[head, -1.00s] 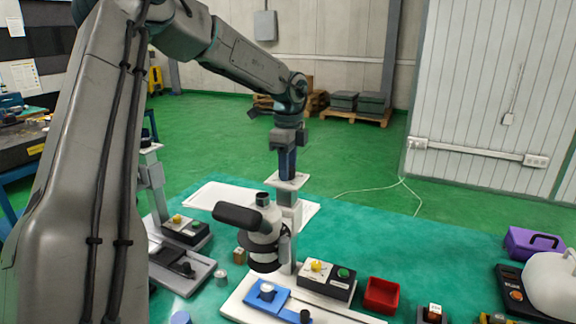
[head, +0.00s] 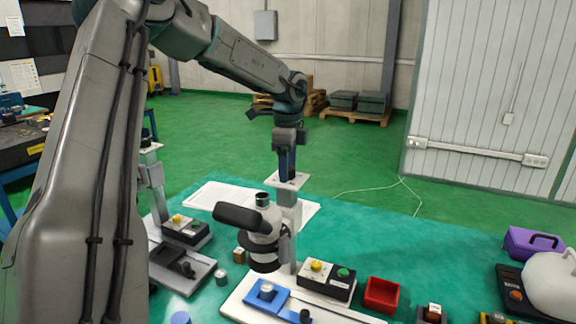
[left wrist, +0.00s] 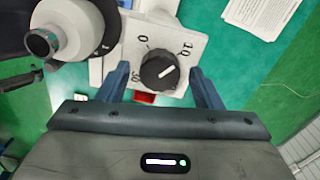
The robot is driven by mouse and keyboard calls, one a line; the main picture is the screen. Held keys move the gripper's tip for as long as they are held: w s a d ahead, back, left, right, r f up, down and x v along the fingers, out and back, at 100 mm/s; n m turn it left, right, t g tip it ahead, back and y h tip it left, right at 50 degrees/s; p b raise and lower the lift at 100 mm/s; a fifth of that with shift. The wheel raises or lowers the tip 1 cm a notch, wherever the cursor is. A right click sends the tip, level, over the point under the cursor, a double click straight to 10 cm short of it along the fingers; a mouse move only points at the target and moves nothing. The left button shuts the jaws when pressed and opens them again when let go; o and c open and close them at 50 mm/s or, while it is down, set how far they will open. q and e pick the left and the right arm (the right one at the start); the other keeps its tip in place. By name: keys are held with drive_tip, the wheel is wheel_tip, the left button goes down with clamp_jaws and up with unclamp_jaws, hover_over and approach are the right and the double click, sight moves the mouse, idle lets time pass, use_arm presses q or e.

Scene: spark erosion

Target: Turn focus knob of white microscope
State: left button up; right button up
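The white microscope (head: 262,247) stands on the table, with a dark eyepiece tube and a white column topped by a flat plate (head: 289,182). In the left wrist view the plate (left wrist: 195,48) carries a black round focus knob (left wrist: 160,70) with a white pointer line aimed to the upper right. Marks 0, 10 and 30 surround the knob. My left gripper (head: 287,176) points down at the plate from above. It is open, and in the left wrist view its blue fingers (left wrist: 160,84) are apart, one on either side of the knob, with gaps. In the head view the knob is hidden by the fingers. My right gripper is not in view.
A grey stand (head: 153,172) with its own top plate is left of the microscope. A red bin (head: 381,295), a button box (head: 327,281) and a purple case (head: 533,243) are to the right. The green table is clear at back right.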

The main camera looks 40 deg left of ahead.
use_arm(q)
drive_tip(key=shift+r, duration=0.15)
wheel_tip(320, 180, up, 10)
drive_tip(key=p, duration=1)
drive_tip(key=shift+r+p, duration=0.25)
drive_tip(key=shift+p, duration=0.15)
